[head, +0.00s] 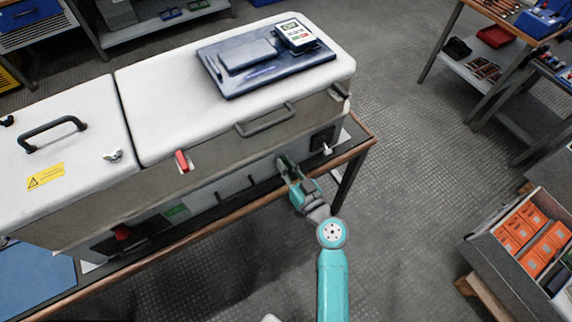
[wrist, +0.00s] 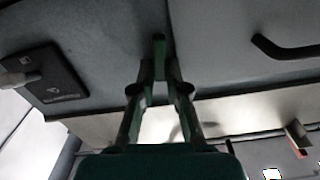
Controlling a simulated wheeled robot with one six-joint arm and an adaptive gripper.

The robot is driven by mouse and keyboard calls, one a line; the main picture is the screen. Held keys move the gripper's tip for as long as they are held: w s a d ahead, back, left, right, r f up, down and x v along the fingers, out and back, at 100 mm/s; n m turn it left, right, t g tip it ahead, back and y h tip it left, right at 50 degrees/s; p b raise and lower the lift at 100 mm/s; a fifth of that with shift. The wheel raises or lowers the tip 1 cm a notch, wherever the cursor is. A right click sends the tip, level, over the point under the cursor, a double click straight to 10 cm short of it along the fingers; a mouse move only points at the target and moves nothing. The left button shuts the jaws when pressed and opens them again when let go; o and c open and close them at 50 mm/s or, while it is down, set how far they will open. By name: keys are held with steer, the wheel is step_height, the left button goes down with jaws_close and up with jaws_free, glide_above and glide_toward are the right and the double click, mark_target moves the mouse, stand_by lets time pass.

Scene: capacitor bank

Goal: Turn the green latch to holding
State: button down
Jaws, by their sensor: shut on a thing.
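The green latch (wrist: 159,44) shows in the wrist view as a small dark green piece on the grey cabinet face, between and just beyond my fingertips. My gripper (wrist: 160,72) is shut on it, with a finger on either side. In the head view my gripper (head: 284,168) reaches the lower right part of the cabinet's front. There the fingers largely cover the latch, and its markings cannot be read in either view.
A black plate with a light knob (wrist: 50,80) is left of my gripper in the wrist view. A dark bar handle (wrist: 288,48) is to the right. In the head view a red latch (head: 182,161) sits further left on the white cabinet (head: 170,120).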

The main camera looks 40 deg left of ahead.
steer(key=m, duration=0.4)
steer(key=shift+w+d+f, duration=0.1)
steer(key=shift+w, duration=0.1)
steer(key=m, duration=0.3)
steer(key=shift+w+f+m, duration=0.15)
steer(key=shift+m, duration=0.25)
steer(key=m, duration=0.3)
steer(key=shift+w+d+f+m, duration=0.1)
steer(key=shift+f+m, duration=0.05)
steer(key=shift+m, duration=0.15)
steer(key=shift+f+m, duration=0.15)
steer(key=shift+m, duration=0.8)
steer(key=shift+f+m, duration=0.1)
steer(key=shift+m, duration=0.85)
steer(key=c, duration=1.2)
jaws_free()
steer(key=shift+d, duration=0.1)
